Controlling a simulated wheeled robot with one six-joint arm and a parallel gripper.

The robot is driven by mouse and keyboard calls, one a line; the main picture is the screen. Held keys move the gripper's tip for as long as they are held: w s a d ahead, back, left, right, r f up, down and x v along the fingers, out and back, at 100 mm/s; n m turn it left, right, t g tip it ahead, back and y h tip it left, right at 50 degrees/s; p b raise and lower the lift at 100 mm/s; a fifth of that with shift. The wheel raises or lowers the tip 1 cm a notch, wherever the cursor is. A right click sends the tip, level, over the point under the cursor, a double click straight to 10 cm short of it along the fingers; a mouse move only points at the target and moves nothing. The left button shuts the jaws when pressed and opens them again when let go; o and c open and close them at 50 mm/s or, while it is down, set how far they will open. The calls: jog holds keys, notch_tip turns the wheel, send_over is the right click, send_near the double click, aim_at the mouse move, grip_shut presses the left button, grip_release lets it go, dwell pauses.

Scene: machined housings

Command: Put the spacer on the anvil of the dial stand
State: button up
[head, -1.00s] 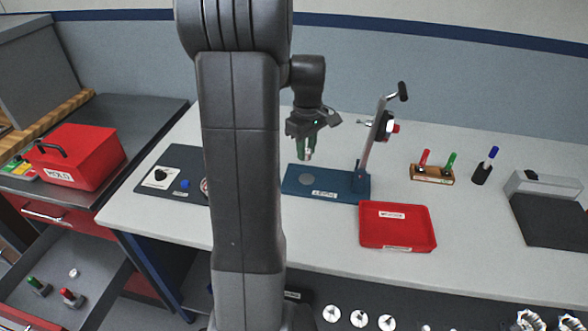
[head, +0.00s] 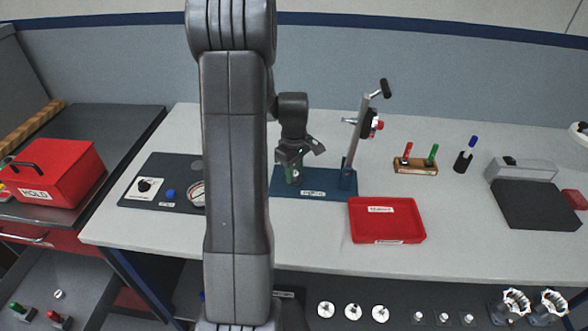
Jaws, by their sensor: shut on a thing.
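The dial stand has a blue base (head: 330,187), a tilted grey post (head: 355,143) and a dial with a red part (head: 371,124) on the post. My gripper (head: 295,178) is over the left part of the base, left of the post, pointing down. It is shut on a small pale thing, likely the spacer (head: 296,174), mostly hidden between the fingers. The anvil, a grey disc on the base, is hidden behind the gripper now. I cannot tell whether the spacer touches it.
A red tray (head: 387,221) lies in front of the stand. A dark mat (head: 160,199) with small items is at left, partly behind my arm. A wooden block with markers (head: 415,166), a dark cup (head: 463,162) and a grey-black device (head: 537,204) stand at right.

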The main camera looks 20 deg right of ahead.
jog(key=o, duration=1)
notch_tip(320, 180, up, 12)
jog(key=shift+r, duration=0.1)
